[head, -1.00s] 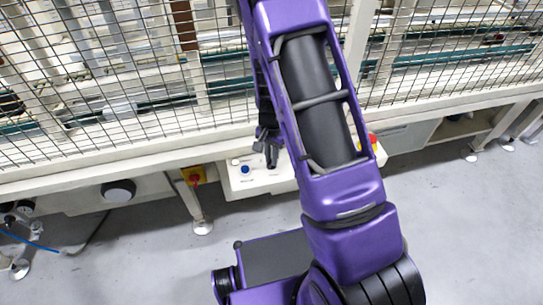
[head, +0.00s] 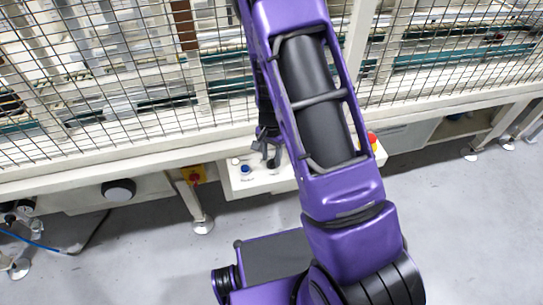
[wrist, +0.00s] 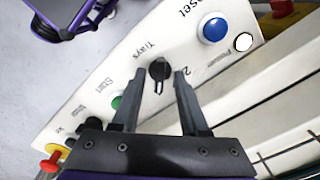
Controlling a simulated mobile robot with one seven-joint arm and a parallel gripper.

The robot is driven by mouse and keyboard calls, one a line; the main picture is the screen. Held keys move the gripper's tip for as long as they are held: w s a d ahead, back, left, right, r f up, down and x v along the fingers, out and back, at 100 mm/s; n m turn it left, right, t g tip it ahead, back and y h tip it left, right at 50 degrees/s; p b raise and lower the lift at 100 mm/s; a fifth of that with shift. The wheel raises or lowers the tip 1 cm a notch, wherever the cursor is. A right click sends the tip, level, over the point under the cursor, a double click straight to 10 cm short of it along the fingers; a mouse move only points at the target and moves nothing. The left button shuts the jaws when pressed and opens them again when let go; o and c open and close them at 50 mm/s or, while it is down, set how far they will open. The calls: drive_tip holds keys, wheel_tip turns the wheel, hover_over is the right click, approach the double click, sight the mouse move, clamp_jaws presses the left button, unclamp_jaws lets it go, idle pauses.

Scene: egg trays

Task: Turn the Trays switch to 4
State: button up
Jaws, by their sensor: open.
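The black Trays switch (wrist: 160,70) is a round knob on a white control panel (wrist: 72,112). The word "Trays" is printed to its left and a "2" to its right; no 4 is readable. My gripper (wrist: 160,76) is open, with one fingertip to each side of the knob in the wrist view. I cannot tell whether the tips reach down around it or are just above it. In the head view, my gripper (head: 267,155) is over the panel (head: 247,186), and the Trays switch cannot be made out.
A blue button (wrist: 214,29) and a white button (wrist: 243,42) are right of the switch. A green button (wrist: 117,102) and a red one (wrist: 52,162) are on its left. A wire-mesh fence (head: 120,75) stands behind the panel; grey floor is in front.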

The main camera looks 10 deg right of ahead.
sight(272, 160)
wheel_tip(272, 160, up, 17)
drive_tip(key=p, duration=0.3)
drive_tip(key=shift+r, duration=0.2)
drive_tip(key=shift+d, duration=0.1)
idle(0.3)
